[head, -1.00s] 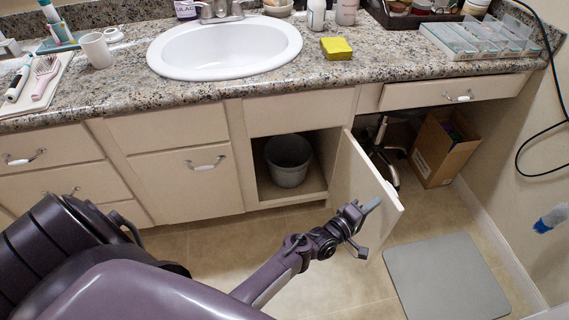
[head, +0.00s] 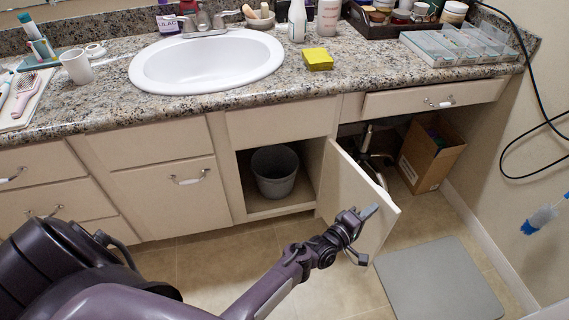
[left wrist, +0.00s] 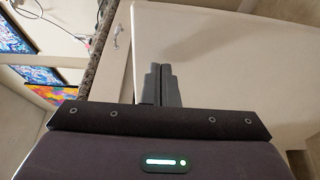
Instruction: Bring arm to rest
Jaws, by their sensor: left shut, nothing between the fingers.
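My left arm reaches in from the lower left of the head view. Its gripper (head: 369,212) is in front of the open cabinet door (head: 352,190), close to the door's lower outer part. I cannot tell whether it touches the door. In the left wrist view the two dark fingers (left wrist: 160,86) lie together with nothing between them, against the pale door panel (left wrist: 215,60). My right gripper is not in view.
The cabinet under the sink (head: 207,62) is open and holds a grey bin (head: 275,172). A partly open drawer (head: 434,98) is to the right, above a cardboard box (head: 430,155). A grey mat (head: 440,282) lies on the floor.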

